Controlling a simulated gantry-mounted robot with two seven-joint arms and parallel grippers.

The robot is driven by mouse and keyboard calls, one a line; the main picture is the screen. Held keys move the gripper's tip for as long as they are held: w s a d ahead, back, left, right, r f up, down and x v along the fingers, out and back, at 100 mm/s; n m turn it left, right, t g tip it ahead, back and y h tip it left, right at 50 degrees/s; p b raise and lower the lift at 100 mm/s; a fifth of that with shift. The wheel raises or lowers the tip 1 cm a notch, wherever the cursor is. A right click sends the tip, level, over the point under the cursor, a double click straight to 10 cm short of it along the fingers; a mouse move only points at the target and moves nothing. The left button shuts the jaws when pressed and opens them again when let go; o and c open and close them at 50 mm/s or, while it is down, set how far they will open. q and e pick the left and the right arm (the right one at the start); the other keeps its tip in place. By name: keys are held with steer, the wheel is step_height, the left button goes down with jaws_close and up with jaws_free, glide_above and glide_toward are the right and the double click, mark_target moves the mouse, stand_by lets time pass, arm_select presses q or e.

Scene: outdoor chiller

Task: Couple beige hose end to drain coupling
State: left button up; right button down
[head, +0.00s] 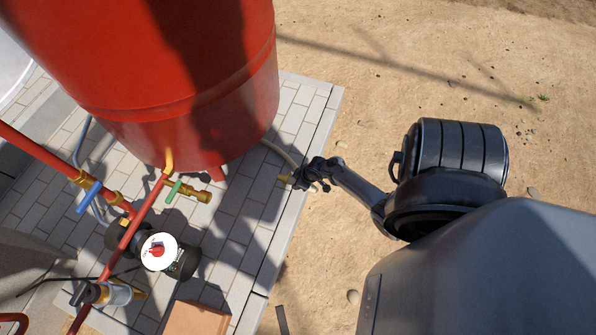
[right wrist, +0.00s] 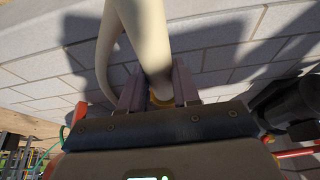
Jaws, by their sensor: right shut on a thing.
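The beige hose (head: 272,147) comes from behind the red tank and runs to my right gripper (head: 299,180). My right gripper is shut on the hose end, whose brass tip (head: 286,179) points left in the head view. In the right wrist view, the hose (right wrist: 146,35) passes between the gripper's two fingers (right wrist: 158,90), with a brass part (right wrist: 161,101) at their base. My left gripper is not in view.
The large red tank (head: 190,80) stands over grey paving (head: 235,215). Red pipes with a blue-handled valve (head: 89,197) lie to the left. A white round dial (head: 158,251) and a brown box (head: 197,319) stand below the coupling. Bare sand lies to the right.

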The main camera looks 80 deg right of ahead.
steer(key=shift+m, duration=0.3)
steer(key=shift+w+d+r+m, duration=0.1)
steer(key=shift+w+m, duration=0.1)
steer(key=shift+m, duration=0.3)
steer(key=shift+w+r+m, duration=0.1)
steer(key=shift+w+m, duration=0.05)
steer(key=shift+m, duration=0.35)
steer(key=w+a+r+m, duration=0.1)
steer(key=w+a+r, duration=0.25)
steer(key=w, duration=0.25)
steer(key=w+a+r+m+t, duration=0.1)
steer(key=w+a+r+m, duration=0.1)
steer(key=w+a+r, duration=0.3)
steer(key=w+a+r+m, duration=0.1)
steer(key=w+r, duration=0.2)
steer(key=w, duration=0.3)
steer(key=a+r+n+y+b, duration=0.2)
steer(key=a+r+n+y, duration=0.15)
steer(key=a, duration=0.85)
steer(key=s+d+f+n+y+b, duration=0.1)
steer(key=s+f+y, duration=0.2)
steer(key=s+y, duration=0.1)
steer(key=shift+s+d+f+n+g+b, duration=0.25)
steer(key=shift+s+d+n+g+b, duration=0.15)
steer(key=shift+s, duration=0.35)
